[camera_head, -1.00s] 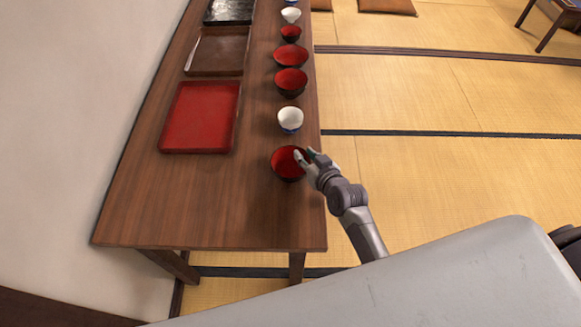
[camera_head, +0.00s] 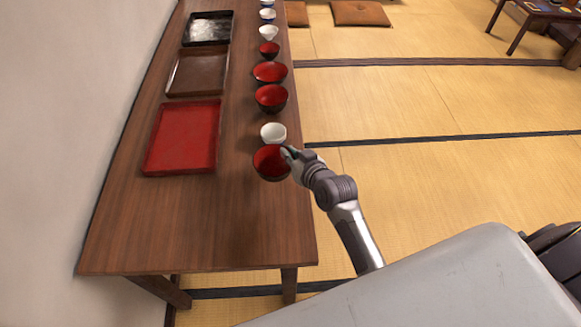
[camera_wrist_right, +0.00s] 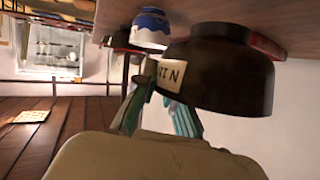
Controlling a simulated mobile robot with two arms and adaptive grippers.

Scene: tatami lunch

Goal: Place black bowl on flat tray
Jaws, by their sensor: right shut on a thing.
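The black bowl (camera_head: 270,164) is dark outside and red inside, upright near the right edge of the long table. My right gripper (camera_head: 288,154) is shut on its right rim. In the right wrist view the bowl (camera_wrist_right: 225,75) fills the right part, with a pale lettered label on its side. It seems to be held a little above the table. Three trays lie along the table's left side: a red tray (camera_head: 150,160) nearest, a brown tray (camera_head: 172,86) behind it and a black tray (camera_head: 190,36) farthest. My left gripper is not in view.
A white bowl (camera_head: 273,133) stands just behind the black bowl, blue-patterned in the wrist view (camera_wrist_right: 152,26). Several red and white bowls continue in a row, including a red one (camera_head: 271,97). The wooden table (camera_head: 190,230) is clear in front. A wall (camera_head: 75,100) borders the left.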

